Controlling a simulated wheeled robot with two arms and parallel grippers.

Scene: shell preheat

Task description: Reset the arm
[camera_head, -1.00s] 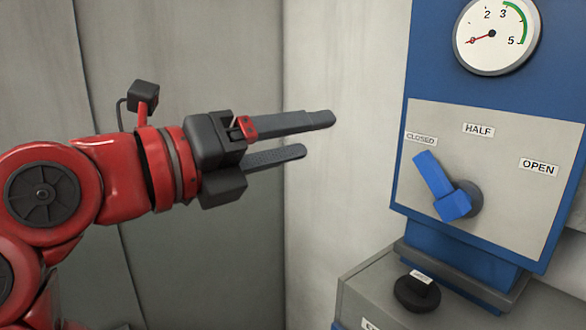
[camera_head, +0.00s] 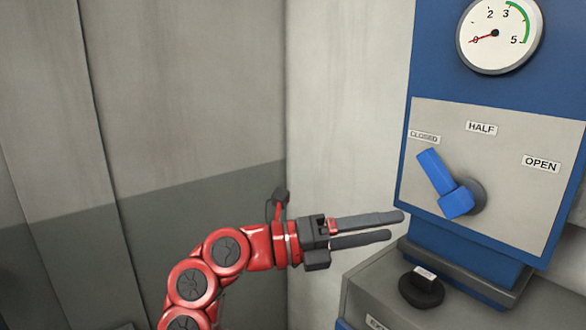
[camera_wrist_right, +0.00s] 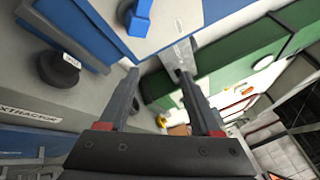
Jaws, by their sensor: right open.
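My right gripper (camera_head: 396,226) is in the lower middle of the head view, at the end of my red arm. Its two dark fingers point right, parted and empty, left of the blue machine. The right wrist view also shows the two fingers apart, with nothing between them (camera_wrist_right: 158,75). The gripper appears clear of the blue lever (camera_head: 438,174), which leans up-left toward the CLOSED label (camera_head: 424,137). My left gripper is not in view.
A gauge (camera_head: 495,33) on the blue machine reads about 0. A black knob (camera_head: 421,288) sits on the grey box (camera_head: 375,275) below. The right wrist view shows a green unit (camera_wrist_right: 228,72) beyond the fingers. Grey walls stand behind my arm.

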